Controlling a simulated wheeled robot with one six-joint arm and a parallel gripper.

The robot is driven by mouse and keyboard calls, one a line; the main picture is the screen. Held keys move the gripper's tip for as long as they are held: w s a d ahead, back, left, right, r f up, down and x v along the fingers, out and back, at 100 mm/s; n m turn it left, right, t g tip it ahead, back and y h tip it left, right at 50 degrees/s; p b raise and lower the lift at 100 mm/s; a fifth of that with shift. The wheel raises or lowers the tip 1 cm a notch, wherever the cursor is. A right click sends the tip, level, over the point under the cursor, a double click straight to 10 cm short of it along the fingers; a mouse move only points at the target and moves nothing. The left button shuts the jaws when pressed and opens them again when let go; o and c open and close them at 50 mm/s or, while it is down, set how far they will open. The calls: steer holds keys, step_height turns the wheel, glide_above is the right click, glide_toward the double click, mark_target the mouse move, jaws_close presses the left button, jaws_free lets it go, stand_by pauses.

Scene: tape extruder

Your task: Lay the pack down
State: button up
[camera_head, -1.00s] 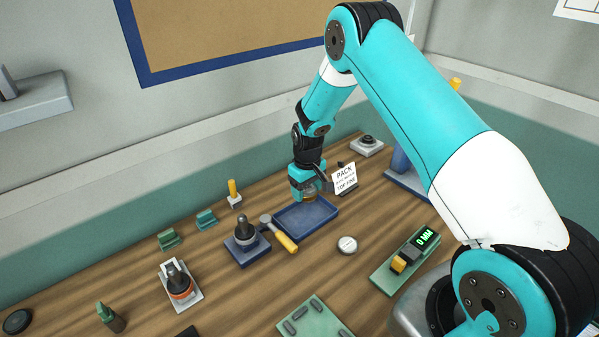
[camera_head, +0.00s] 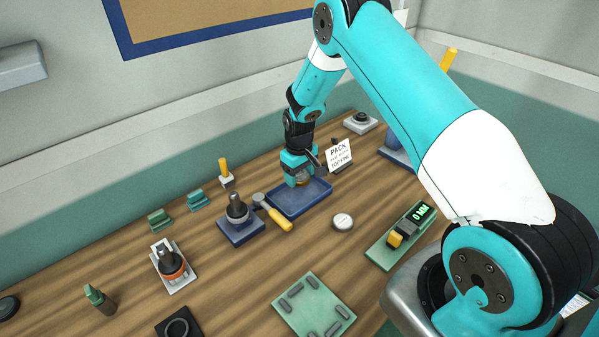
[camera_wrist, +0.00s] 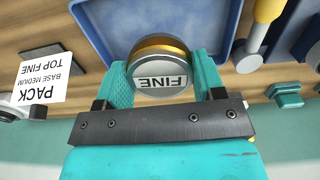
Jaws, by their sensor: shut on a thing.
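The pack (camera_wrist: 165,75) is a short round can with a grey top marked "FINE" and a gold-coloured band. My gripper (camera_wrist: 163,88) is shut on it in the wrist view, with a teal finger on each side. In the head view my gripper (camera_head: 298,178) is over the back part of a blue tray (camera_head: 318,202); the pack (camera_head: 303,182) shows just below the fingers. The tray also shows in the wrist view (camera_wrist: 205,20). I cannot tell whether the pack touches the tray floor.
A sign (camera_head: 339,155) reading "PACK, BASE MEDIUM, TOP FINE" stands just right of the tray. A yellow-handled hammer (camera_head: 274,214) lies at its left. A round white-topped piece (camera_head: 343,221) and a gauge reading "0 MM" (camera_head: 409,229) are to the right. Bare wood lies between.

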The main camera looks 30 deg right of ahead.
mark_target(299, 196)
steer(key=shift+f+b, duration=1.95)
steer(key=shift+f, duration=0.95)
steer(key=o, duration=1.2)
steer(key=shift+o, duration=0.2)
steer(key=shift+r, duration=0.1)
step_height(299, 196, up, 17)
steer(key=b, duration=0.3)
steer(key=shift+r, duration=0.15)
